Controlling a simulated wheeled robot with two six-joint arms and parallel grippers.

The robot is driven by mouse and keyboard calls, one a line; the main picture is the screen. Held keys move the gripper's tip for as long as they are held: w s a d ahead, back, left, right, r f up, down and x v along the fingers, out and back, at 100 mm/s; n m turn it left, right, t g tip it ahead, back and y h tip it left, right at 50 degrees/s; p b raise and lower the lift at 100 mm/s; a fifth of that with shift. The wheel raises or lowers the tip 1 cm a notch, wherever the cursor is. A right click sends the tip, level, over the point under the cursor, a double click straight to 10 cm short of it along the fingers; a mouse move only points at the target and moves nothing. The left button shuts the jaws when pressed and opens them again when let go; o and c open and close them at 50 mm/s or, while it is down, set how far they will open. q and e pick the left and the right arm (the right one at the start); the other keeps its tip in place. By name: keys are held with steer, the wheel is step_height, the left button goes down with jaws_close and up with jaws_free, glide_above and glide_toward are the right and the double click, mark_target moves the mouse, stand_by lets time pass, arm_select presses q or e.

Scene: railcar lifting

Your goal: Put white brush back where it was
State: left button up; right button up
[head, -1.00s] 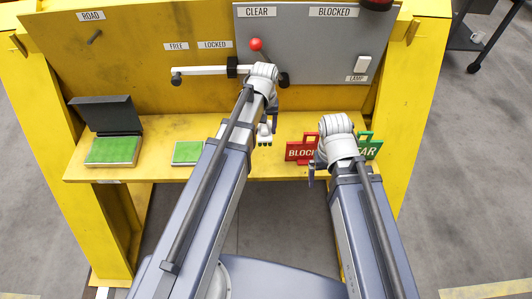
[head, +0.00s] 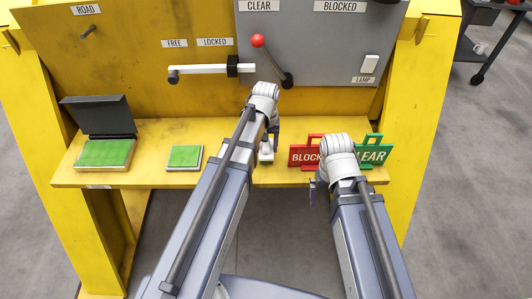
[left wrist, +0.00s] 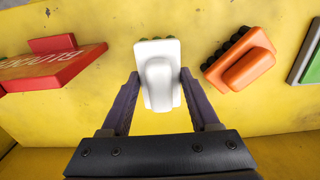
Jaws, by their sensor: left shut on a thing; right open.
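The white brush (left wrist: 158,75) is between the fingers of my left gripper (left wrist: 159,78) in the left wrist view, with a finger against each long side. Dark green bristles peek out at its far end. In the head view the white brush (head: 266,157) shows low beside my left arm, over the yellow shelf (head: 225,171). I cannot tell whether it touches the shelf. My left gripper (head: 268,145) is partly hidden by its wrist. My right gripper (head: 316,180) is open and empty in front of the red sign.
An orange brush (left wrist: 240,68) lies beside the white one, hidden in the head view. A red sign (head: 304,155) and a green CLEAR sign (head: 372,154) stand at right. A small green pad (head: 185,157) and an open box (head: 104,153) with green inside are at left.

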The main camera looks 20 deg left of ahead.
arm_select(q)
steer(key=shift+f+b, duration=0.45)
steer(key=shift+f, duration=0.5)
arm_select(e)
steer(key=shift+f, duration=0.95)
arm_select(q)
steer(key=shift+f, duration=0.15)
steer(key=o, duration=1.3)
arm_select(e)
steer(key=shift+f, duration=0.15)
arm_select(q)
step_height(320, 180, up, 12)
steer(key=p, duration=1.2)
steer(key=shift+r, duration=0.2)
arm_select(e)
step_height(320, 180, up, 12)
steer(key=shift+r, duration=0.2)
